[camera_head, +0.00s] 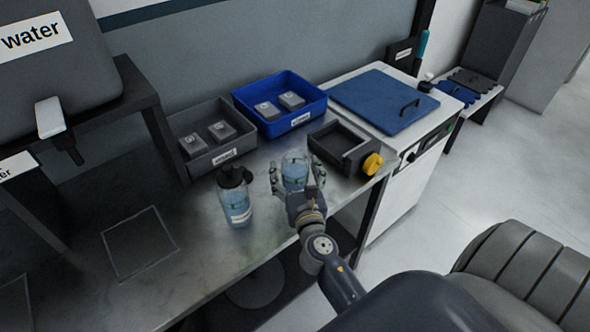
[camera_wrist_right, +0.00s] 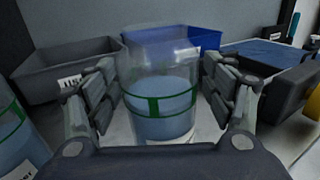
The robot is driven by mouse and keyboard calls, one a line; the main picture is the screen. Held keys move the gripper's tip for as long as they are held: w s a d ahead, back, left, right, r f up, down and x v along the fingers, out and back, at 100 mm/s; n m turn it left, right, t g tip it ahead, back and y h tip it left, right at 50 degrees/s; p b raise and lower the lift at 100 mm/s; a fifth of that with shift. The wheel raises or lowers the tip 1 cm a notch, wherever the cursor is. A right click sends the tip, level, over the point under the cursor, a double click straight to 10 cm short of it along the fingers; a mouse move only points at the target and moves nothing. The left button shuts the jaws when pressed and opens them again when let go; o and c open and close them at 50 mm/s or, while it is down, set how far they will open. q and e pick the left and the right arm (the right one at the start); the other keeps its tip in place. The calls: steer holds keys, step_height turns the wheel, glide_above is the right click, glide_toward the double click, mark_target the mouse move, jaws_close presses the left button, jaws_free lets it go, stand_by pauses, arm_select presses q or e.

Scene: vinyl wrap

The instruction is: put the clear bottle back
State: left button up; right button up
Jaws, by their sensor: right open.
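A clear bottle (camera_head: 294,171) with bluish liquid stands upright on the metal bench. In the right wrist view the clear bottle (camera_wrist_right: 160,100) shows a green band and no visible cap. My right gripper (camera_head: 296,178) is open around it, with one finger on each side. In the right wrist view the right gripper (camera_wrist_right: 160,95) shows no clear grip on the bottle; whether a finger touches it is hard to tell. A second bottle (camera_head: 236,200) with a black lid and a white label stands to the left. My left gripper is out of view.
A grey bin (camera_head: 212,157) and a blue bin (camera_head: 280,126), each holding small blocks, stand behind. A dark fixture with a yellow knob (camera_head: 372,164) is close on the right. A square outline (camera_head: 139,243) marks bare bench at left. A water tank (camera_head: 60,60) stands upper left.

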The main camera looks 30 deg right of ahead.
steer(key=shift+s+r, duration=0.1)
steer(key=shift+r, duration=0.05)
steer(key=b+v, duration=0.3)
steer(key=v, duration=0.7)
steer(key=shift+s+a, duration=0.15)
steer(key=shift+s, duration=0.15)
steer(key=shift+s+a+b, duration=0.2)
steer(key=shift+s+b, duration=0.1)
steer(key=shift+s, duration=0.25)
